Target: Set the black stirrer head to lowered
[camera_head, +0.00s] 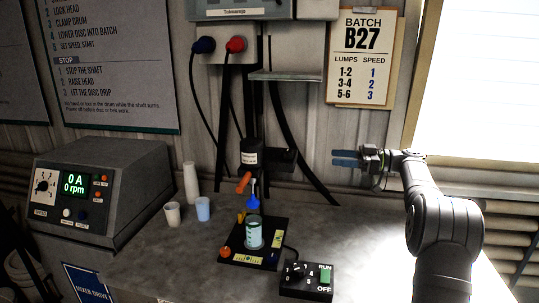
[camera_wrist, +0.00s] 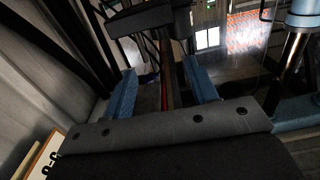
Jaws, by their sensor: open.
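The black stirrer head (camera_head: 262,157) sits on a dark upright column in the middle of the head view, with a white label on its front. An orange handle (camera_head: 243,183) sticks out below it. A blue part (camera_head: 253,202) hangs under the head, just above a clear jar with greenish contents (camera_head: 254,229) on a black base (camera_head: 270,237). My gripper (camera_head: 345,158) is open and empty, to the right of the head and apart from it. The wrist view shows its two blue fingers apart (camera_wrist: 161,92), with dark upright parts beyond that I cannot identify surely.
A grey control box (camera_head: 110,185) with a lit display stands at the left, with several cups (camera_head: 190,183) beside it. A small black switch box (camera_head: 306,279) lies in front. A shelf (camera_head: 285,76) and hanging cables are behind the column. The bench at right is clear.

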